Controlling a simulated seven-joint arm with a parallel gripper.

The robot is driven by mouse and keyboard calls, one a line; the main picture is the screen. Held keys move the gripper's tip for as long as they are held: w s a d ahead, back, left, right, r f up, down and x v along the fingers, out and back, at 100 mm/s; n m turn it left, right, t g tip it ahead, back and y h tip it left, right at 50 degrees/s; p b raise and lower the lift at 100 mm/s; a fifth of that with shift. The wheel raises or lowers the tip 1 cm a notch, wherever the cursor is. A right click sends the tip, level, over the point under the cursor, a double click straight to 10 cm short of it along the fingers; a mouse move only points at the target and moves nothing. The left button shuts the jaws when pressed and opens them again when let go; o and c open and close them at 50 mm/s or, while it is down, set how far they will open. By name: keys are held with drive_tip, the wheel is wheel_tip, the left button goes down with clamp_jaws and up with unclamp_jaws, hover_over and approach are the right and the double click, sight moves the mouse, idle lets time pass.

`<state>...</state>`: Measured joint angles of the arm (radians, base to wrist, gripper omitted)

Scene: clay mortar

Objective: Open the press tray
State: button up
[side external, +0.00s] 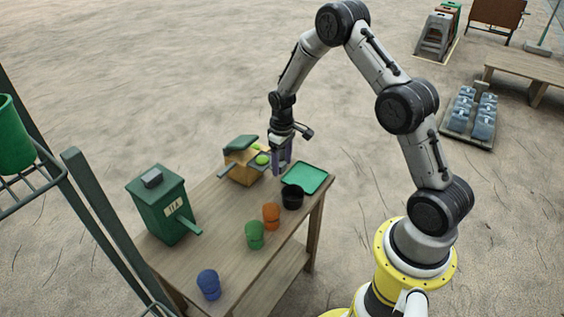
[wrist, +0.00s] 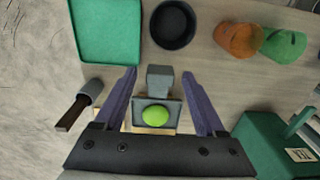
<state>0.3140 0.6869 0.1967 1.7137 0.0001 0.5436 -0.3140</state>
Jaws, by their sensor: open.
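The press (side external: 243,167) is a small wooden box on the table, with a dark green top. Its grey tray (wrist: 140,107) sticks out on the side facing my gripper and holds a lime-green ball (wrist: 156,116). A grey block handle (wrist: 160,79) projects from the tray's front. My gripper (side external: 283,169) is above the table, beside the press. In the wrist view its two purple fingers (wrist: 159,75) are open, one on each side of the handle, with gaps showing. The press body is mostly hidden beneath the gripper there.
A green tray (side external: 306,176) and black cup (side external: 292,197) stand close by. Orange (side external: 271,215), green (side external: 255,235) and blue (side external: 208,284) cups stand along the table. A green box (side external: 160,208) is at the left. A brown-ended grey lever (wrist: 78,105) lies left of my fingers.

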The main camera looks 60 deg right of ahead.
wheel_tip(320, 180, up, 14)
idle(0.6)
drive_tip(key=shift+a, duration=0.1)
drive_tip(key=s+a+r+n+t, duration=0.15)
drive_tip(key=s+a+r, duration=0.3)
drive_tip(key=r, duration=0.45)
drive_tip(key=s+a+r+t, duration=0.3)
drive_tip(key=s+a+r, duration=0.15)
drive_tip(key=r, duration=0.45)
drive_tip(key=s+a+r+t, duration=0.2)
drive_tip(key=s+a, duration=0.2)
drive_tip(key=s, duration=0.7)
drive_tip(key=s+f+m, duration=0.1)
drive_tip(key=s+f, duration=0.4)
drive_tip(key=s, duration=0.1)
drive_tip(key=shift+s+a+g, duration=0.35)
drive_tip(key=shift+a+g, duration=0.05)
drive_tip(key=shift+g, duration=0.05)
